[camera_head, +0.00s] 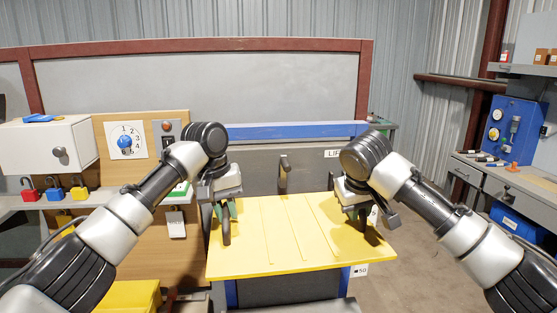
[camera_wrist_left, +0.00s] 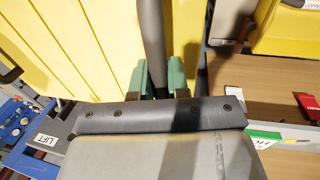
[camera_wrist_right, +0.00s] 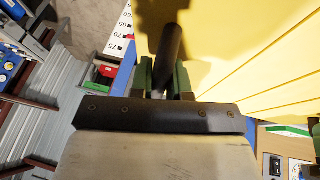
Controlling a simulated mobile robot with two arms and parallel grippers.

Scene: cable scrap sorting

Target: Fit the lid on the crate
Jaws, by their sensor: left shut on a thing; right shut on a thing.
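The yellow ribbed lid (camera_head: 285,235) spans the middle of the head view, with a dark bar handle near each side. My left gripper (camera_head: 226,211) is shut on the lid's left handle (camera_wrist_left: 152,35). My right gripper (camera_head: 358,211) is shut on the lid's right handle (camera_wrist_right: 172,45). Below the lid's near edge, a dark grey crate (camera_head: 290,290) with blue corner posts shows. The lid covers its top, and I cannot tell whether the lid touches the rim or hangs above it.
Behind the lid stands a grey panel (camera_head: 310,165) with a "LIFT" label, a handle and a blue bar on top. A white cabinet (camera_head: 45,145) and coloured padlocks (camera_head: 55,192) are at left. A workbench (camera_head: 510,190) is at right. Floor is clear right of the lid.

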